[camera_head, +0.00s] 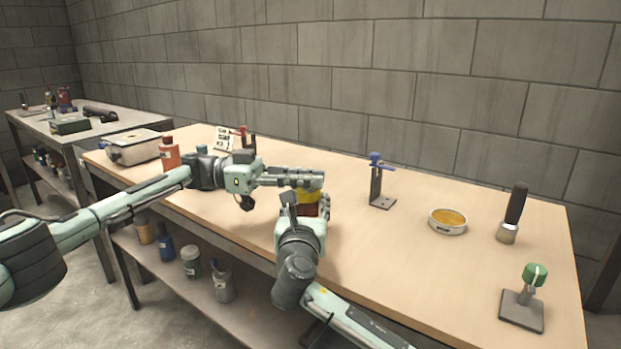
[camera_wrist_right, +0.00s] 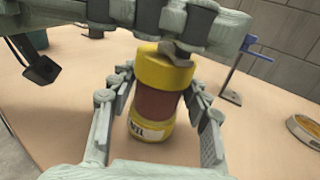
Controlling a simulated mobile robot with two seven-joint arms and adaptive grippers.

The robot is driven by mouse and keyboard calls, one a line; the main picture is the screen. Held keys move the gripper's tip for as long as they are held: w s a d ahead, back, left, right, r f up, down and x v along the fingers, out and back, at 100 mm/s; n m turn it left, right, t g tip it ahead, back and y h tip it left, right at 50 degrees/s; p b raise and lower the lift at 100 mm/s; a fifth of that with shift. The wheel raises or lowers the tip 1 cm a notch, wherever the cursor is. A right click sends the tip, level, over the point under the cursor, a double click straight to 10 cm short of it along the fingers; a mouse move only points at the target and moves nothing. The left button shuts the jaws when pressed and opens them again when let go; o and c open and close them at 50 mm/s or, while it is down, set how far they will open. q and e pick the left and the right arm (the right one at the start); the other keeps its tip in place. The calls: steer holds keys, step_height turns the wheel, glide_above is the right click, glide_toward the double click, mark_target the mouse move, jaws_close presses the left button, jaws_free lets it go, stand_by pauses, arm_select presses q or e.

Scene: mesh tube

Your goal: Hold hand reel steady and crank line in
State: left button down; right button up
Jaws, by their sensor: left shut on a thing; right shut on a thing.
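The hand reel (camera_wrist_right: 157,92) is an upright cylinder on the table, with a yellow top, dark red middle and yellow base with a lettered label. In the head view only part of the reel (camera_head: 308,195) shows between my grippers. My right gripper (camera_head: 306,210) is shut on the reel, one finger on each side; its fingers also show in the right wrist view (camera_wrist_right: 157,110). My left gripper (camera_head: 318,178) reaches over the reel's top from the left, shut on the crank there. A small grey piece (camera_wrist_right: 180,50) shows under its fingers; the crank is mostly hidden.
To the right stand a blue-topped stand (camera_head: 377,182), a round tin (camera_head: 447,220), a black-handled brush (camera_head: 513,212) and a green-knobbed stand (camera_head: 525,298). Left are a red bottle (camera_head: 170,153) and a box (camera_head: 135,149). The table (camera_head: 430,290) is bare in front of the tin.

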arm_select(q)
steer(key=shift+a+m+g, duration=0.2)
steer(key=shift+m+g, duration=0.1)
steer(key=shift+g, duration=0.1)
steer(key=c, duration=1.5)
jaws_free()
step_height(320, 180, up, 10)
arm_select(e)
steer(key=o, duration=1.3)
steer(key=shift+o, duration=0.2)
